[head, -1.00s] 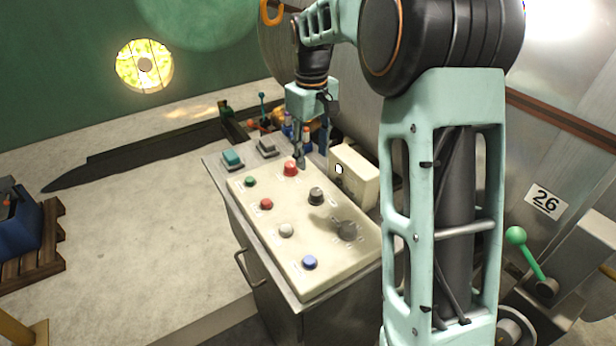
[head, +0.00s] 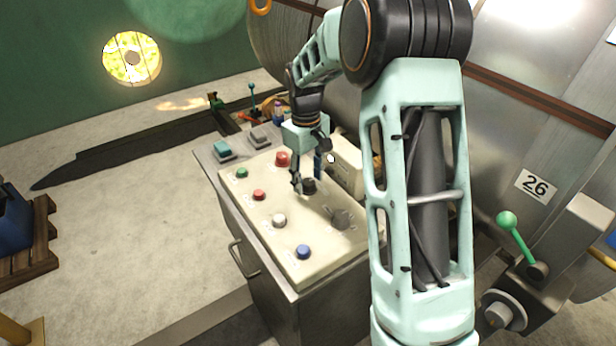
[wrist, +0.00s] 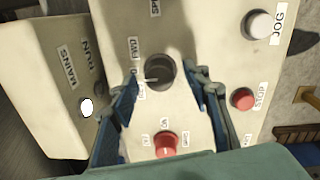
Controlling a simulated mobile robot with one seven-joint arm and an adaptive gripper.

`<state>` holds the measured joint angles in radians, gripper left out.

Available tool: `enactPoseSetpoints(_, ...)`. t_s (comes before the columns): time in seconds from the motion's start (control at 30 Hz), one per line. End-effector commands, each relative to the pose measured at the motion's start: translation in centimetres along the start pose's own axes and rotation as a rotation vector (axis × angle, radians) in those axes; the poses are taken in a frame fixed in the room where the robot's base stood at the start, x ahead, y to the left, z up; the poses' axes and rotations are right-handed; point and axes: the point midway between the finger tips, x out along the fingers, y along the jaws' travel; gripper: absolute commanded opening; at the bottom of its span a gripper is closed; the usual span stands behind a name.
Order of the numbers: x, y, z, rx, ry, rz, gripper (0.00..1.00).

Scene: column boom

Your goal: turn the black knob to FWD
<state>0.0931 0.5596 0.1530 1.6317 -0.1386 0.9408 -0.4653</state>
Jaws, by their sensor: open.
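The black knob (head: 309,187) is on the cream control panel (head: 267,218), in its upper right part. In the wrist view the knob (wrist: 160,72) is round and dark, with a pale mark at its left side. The FWD label (wrist: 133,48) is left of it, beside other small labels partly hidden by a finger. My gripper (head: 307,182) is open over the knob, pointing down. In the wrist view its blue-grey fingers (wrist: 162,76) lie on either side of the knob; contact cannot be told.
A raised cream box (head: 346,165) stands right of my gripper. White (head: 279,220) and blue (head: 303,251) buttons are nearer the front.

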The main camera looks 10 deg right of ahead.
Motion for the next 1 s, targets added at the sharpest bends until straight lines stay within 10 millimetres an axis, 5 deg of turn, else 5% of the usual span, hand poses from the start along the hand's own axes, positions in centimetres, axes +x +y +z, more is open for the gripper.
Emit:
enactPoseSetpoints(0.17, -0.01, 0.00, 0.01, 0.000, 0.000, 0.000, 0.42)
enactPoseSetpoints(0.53, -0.05, 0.00, 0.01, 0.000, 0.000, 0.000, 0.02)
enactPoseSetpoints(1.0, -0.04, 0.01, 0.00, 0.124, -0.006, 0.001, 0.02)
